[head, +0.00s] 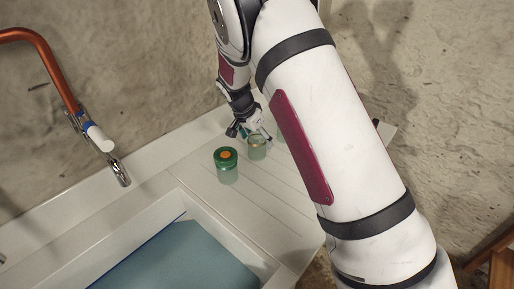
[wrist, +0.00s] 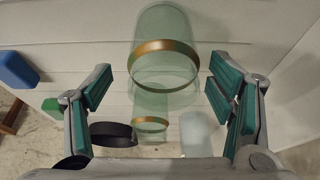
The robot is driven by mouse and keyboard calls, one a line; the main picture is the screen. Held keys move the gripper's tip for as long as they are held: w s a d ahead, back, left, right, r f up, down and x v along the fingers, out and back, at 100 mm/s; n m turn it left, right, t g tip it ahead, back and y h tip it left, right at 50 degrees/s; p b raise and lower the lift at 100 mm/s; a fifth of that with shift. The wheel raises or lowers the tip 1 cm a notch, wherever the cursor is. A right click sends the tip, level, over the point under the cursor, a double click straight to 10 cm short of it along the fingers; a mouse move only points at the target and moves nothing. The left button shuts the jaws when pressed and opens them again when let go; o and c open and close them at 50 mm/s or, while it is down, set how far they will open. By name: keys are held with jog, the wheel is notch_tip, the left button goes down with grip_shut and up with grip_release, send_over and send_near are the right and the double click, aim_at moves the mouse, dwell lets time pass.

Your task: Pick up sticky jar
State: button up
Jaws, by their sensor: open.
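A clear greenish glass jar (wrist: 165,28) with a gold-brown band stands between my gripper's fingers in the wrist view; no finger visibly touches it. In the head view a glass jar (head: 257,153) with an orange mark stands on the ribbed drainboard, just under my gripper (head: 253,132). My gripper is open, with a finger pad to each side of the jar in the wrist view (wrist: 160,80). A jar with a green lid and orange spot (head: 226,157) stands to the left in the head view. I cannot tell which jar is sticky.
A smaller banded glass shape (wrist: 151,126), a dark round piece (wrist: 112,130) and a pale cylinder (wrist: 196,130) show low in the wrist view. A blue block (wrist: 17,70) is at the left. The sink basin (head: 185,262) and orange tap (head: 50,62) lie left of the drainboard.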

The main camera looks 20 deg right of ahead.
aim_at(260, 145)
jog(key=x, duration=0.5)
jog(key=shift+w+a+p, duration=0.1)
jog(key=shift+a+p, duration=0.1)
jog(key=shift+p, duration=0.15)
jog(key=shift+c, duration=0.6)
jog(key=c, duration=1.3)
